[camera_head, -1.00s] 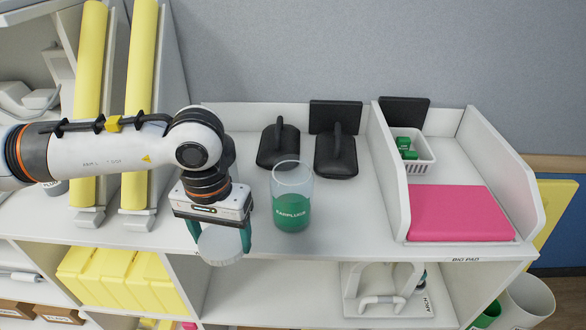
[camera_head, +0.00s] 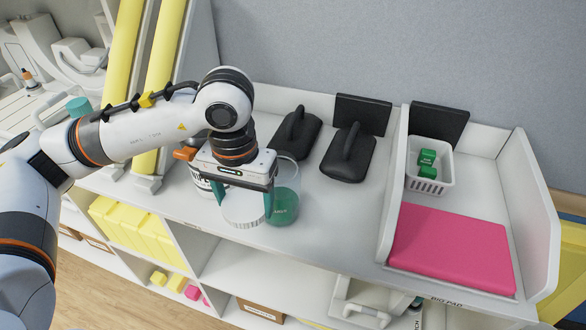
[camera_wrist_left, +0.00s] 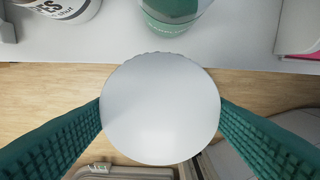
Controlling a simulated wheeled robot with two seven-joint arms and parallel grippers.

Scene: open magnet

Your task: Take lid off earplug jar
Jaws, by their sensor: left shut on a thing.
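The earplug jar (camera_head: 284,206) is a clear, open-topped cylinder with green contents, upright on the white shelf top. My left gripper (camera_head: 242,200) partly covers it. The round white lid (camera_head: 242,212) is off the jar, between the teal fingers of my left gripper, in front and to the left of the jar. In the left wrist view the lid (camera_wrist_left: 160,115) is held from both sides by the fingers. The jar's lower part (camera_wrist_left: 176,15) shows beyond it at the top. My right gripper is not in view.
A labelled white tub (camera_head: 205,182) stands behind my left gripper. Two black handled blocks (camera_head: 297,138) (camera_head: 347,157) are behind the jar. A white basket (camera_head: 429,172) with green items and a pink pad (camera_head: 452,248) sit in the right bay. The shelf top right of the jar is clear.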

